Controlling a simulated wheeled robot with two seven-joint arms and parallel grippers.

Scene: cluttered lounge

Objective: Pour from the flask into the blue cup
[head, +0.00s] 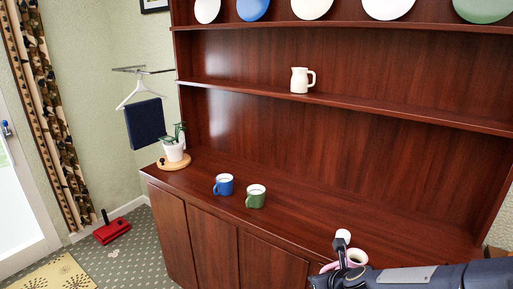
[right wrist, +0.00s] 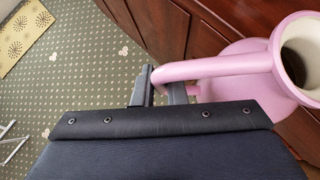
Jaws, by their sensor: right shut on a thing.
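The blue cup (head: 224,185) stands upright on the wooden counter, its handle to the left, just left of a green cup (head: 256,196). The pink flask (head: 358,257) is at the bottom right of the head view, partly hidden by my right arm. My right gripper (head: 344,266) is at the flask's left side, well to the right of and nearer than both cups. In the right wrist view the gripper (right wrist: 163,90) is shut on the handle of the flask (right wrist: 240,62), whose round mouth is open. My left gripper is not in view.
A white potted plant on a round wooden board (head: 174,163) stands at the counter's left end. A white jug (head: 301,80) is on the shelf above, with plates higher up. The counter (head: 310,214) between the green cup and the flask is clear.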

